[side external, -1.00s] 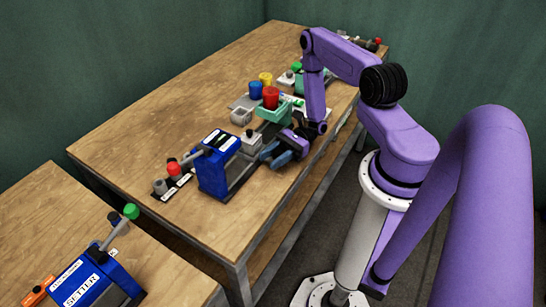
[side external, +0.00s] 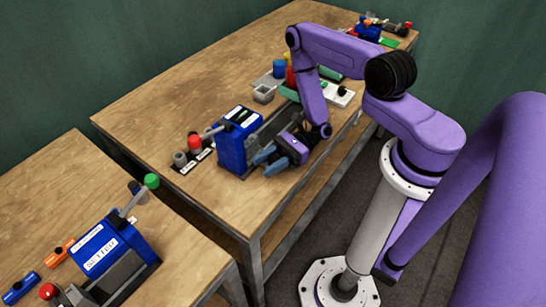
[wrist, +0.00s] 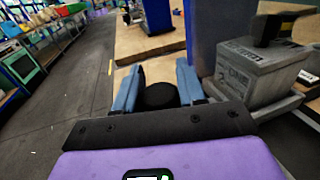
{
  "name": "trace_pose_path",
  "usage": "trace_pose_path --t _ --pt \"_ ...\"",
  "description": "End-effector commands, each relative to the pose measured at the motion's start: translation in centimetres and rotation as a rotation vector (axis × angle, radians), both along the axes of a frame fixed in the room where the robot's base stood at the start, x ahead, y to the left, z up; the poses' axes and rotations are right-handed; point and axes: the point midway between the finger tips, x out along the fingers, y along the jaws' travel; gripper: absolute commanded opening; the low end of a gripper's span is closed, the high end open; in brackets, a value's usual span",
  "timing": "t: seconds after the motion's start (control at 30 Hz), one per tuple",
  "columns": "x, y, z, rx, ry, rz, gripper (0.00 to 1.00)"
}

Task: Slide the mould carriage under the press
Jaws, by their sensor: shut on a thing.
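The blue press (side external: 232,152) stands on the near end of the wooden table, with its grey rail (side external: 274,124) running back from it. My gripper (side external: 270,161) is low beside the rail, close to the press. In the wrist view its two blue fingers (wrist: 159,80) are shut on a round black knob (wrist: 160,97). The grey mould carriage block (wrist: 262,82), with a black piece on top, is right of the fingers, close against the blue press wall (wrist: 203,38). In the side view I cannot pick out the block, so how far under it sits is unclear.
Cups, a grey box (side external: 264,94) and green parts sit farther back. Another blue press (side external: 103,250) is on the separate near table. The table's left side is clear.

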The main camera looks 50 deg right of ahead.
Motion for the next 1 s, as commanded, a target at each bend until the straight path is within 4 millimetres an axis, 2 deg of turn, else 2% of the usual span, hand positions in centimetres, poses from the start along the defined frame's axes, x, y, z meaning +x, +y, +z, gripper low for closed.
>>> trace_pose_path --t 0.27,0.3,0.33,0.73,0.87,1.0 --pt "0.0 0.5 0.1 0.002 -0.003 0.012 0.00" --pt "-0.1 0.5 0.1 0.003 -0.003 0.013 0.53" --pt "-0.1 0.5 0.1 0.002 -0.003 0.013 0.61" --pt "-0.2 -0.4 0.0 0.002 -0.001 0.007 0.61" --pt "-0.5 -2.1 0.0 0.001 -0.002 0.002 0.61" --pt "-1.2 -4.9 0.0 0.001 -0.003 -0.001 0.61"
